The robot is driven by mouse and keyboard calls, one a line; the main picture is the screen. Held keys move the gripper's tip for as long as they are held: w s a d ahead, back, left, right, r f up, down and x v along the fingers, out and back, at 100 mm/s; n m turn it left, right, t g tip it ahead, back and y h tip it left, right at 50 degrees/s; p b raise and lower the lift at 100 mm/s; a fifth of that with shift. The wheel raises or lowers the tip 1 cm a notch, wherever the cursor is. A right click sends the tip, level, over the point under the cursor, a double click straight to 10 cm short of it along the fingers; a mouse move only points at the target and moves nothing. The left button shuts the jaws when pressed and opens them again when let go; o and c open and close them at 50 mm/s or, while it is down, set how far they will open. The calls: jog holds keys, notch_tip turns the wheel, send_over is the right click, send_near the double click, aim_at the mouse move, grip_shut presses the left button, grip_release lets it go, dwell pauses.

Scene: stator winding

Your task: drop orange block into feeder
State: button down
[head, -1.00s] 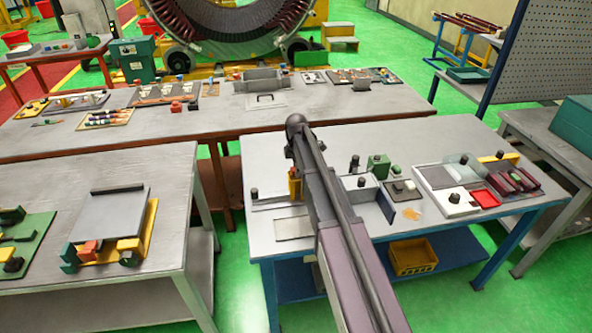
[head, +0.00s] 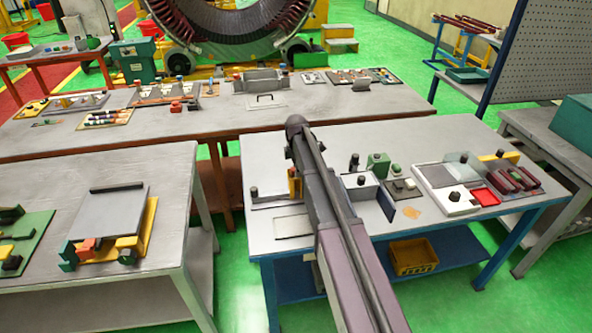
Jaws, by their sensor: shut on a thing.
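My arm reaches from the bottom edge over the blue-legged table (head: 345,248). My gripper cannot be made out; it seems hidden behind the arm. A yellow-orange upright piece (head: 294,186) shows just left of the arm, partly covered by it. A flat pale orange patch (head: 411,212) lies on the table right of the arm. A small orange-red block (head: 88,247) sits by a yellow fixture on the left bench. I cannot tell which orange piece is the task's block, or which part is the feeder.
A light box (head: 360,190), a green block (head: 379,164) and a white tray (head: 449,200) with a red compartment (head: 486,197) stand right of the arm. A grey plate fixture (head: 110,220) is on the left bench. The long back table (head: 200,137) holds several small parts.

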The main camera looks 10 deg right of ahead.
jog(key=shift+s+f, duration=0.4)
jog(key=shift+s, duration=0.15)
jog(key=c, duration=1.3)
grip_release()
jog(key=shift+f+b, duration=0.1)
jog(key=shift+b, duration=0.25)
jog(key=shift+c, duration=0.2)
jog(key=shift+o, duration=1.7)
jog(key=shift+w+f, duration=0.35)
jog(key=shift+r, duration=0.1)
jog(key=shift+c, duration=0.2)
jog(key=shift+w+r, duration=0.3)
jog(key=shift+w, duration=0.4)
jog(key=shift+c, duration=0.8)
jog(key=o, duration=1)
jog(key=shift+o, duration=1)
jog(key=shift+w+f, duration=0.35)
jog(key=shift+f, duration=0.05)
jog(key=shift+s+r, duration=0.2)
jog(key=shift+s, duration=0.05)
